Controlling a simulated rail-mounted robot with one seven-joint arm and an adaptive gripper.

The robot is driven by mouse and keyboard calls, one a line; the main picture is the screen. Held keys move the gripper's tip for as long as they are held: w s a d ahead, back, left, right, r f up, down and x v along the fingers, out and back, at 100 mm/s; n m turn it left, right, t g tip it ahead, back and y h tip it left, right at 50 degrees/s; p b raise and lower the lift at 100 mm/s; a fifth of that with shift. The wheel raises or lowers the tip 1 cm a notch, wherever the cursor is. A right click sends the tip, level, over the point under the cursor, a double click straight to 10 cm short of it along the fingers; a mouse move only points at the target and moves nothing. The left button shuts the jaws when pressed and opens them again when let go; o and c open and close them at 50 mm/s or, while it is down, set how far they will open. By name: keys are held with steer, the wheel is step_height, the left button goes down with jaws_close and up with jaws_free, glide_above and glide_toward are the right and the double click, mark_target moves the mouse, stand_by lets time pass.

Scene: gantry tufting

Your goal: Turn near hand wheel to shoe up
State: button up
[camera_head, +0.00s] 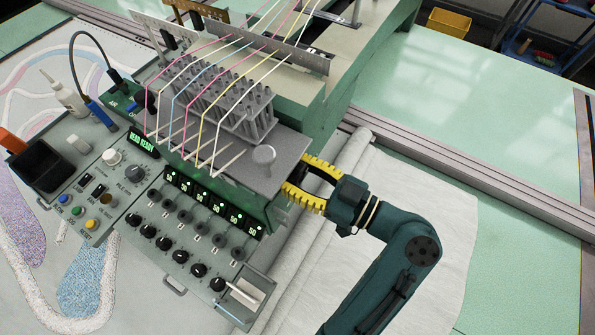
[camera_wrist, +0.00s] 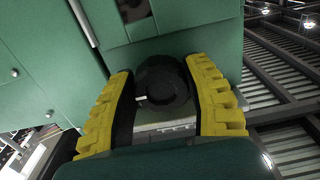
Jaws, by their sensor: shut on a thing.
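The near hand wheel (camera_wrist: 163,84) is a dark round knob on the green machine side in the wrist view. It sits between the two yellow ribbed fingers of my gripper (camera_wrist: 160,72), which is shut on it. A small pale mark shows at the wheel's left. In the head view my gripper (camera_head: 298,176) is at the right side of the green tufting head (camera_head: 258,208), and the wheel is mostly hidden there by the fingers and the head. I cannot make out the shoe or its height.
A control panel (camera_head: 118,205) with knobs, coloured buttons and lit displays stands left of my gripper. Coloured yarns run over a grey needle block (camera_head: 235,95). A white cloth roll (camera_head: 335,185) lies below my gripper. A metal rail (camera_head: 480,170) crosses behind; green table lies beyond.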

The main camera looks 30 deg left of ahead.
steer(key=shift+c, duration=0.2)
steer(key=m+p, duration=0.3)
steer(key=m, duration=0.1)
steer(key=shift+r, duration=0.2)
steer(key=m+p, duration=0.3)
steer(key=m, duration=0.1)
steer(key=shift+s+f+m+p, duration=0.1)
steer(key=shift+m+p, duration=0.2)
steer(key=shift+p, duration=0.05)
stand_by(0.4)
steer(key=o, duration=1.2)
